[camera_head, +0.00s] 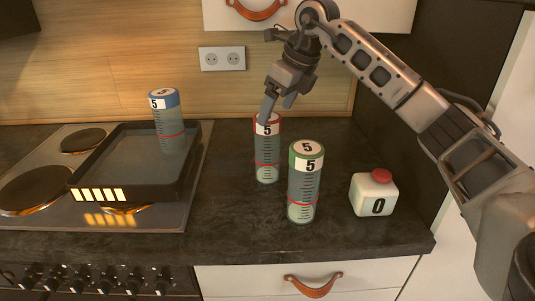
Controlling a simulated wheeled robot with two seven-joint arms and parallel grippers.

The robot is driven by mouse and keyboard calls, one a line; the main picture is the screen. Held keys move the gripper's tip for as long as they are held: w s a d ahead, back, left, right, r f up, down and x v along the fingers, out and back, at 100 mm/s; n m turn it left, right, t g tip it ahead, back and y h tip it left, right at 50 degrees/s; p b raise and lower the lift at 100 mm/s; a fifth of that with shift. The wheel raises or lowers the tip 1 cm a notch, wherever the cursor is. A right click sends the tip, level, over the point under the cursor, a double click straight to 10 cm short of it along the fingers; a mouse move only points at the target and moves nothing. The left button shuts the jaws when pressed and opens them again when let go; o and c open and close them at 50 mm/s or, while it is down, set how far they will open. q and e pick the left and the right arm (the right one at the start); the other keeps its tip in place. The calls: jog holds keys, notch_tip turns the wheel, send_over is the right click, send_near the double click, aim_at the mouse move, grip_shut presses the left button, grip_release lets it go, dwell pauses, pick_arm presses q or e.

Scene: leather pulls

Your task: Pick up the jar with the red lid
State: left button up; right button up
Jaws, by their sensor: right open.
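The jar with the red lid (267,150) stands upright on the dark countertop, a clear cylinder with a "5" label, a red line and pale contents at the bottom. My right gripper (278,105) is open and points down at the top of this jar. One finger overlaps part of the red lid in the picture; I cannot tell whether it touches it. No jar is between the fingers as far as I can see. My left gripper is not in view.
A green-lidded jar (303,185) stands close in front and to the right. A white "0" container (373,194) with a red cap is farther right. A blue-lidded jar (170,122) stands in a dark tray (85,178) on the stove. Counter left of the jars is clear.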

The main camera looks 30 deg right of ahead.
aim_at(267, 128)
jog(key=x, duration=0.7)
jog(key=shift+w+f, duration=0.1)
jog(key=shift+f, duration=0.1)
jog(key=c, duration=1.6)
jog(key=shift+r+p, duration=0.15)
jog(key=shift+p, duration=0.15)
grip_shut()
jog(key=shift+r, duration=0.1)
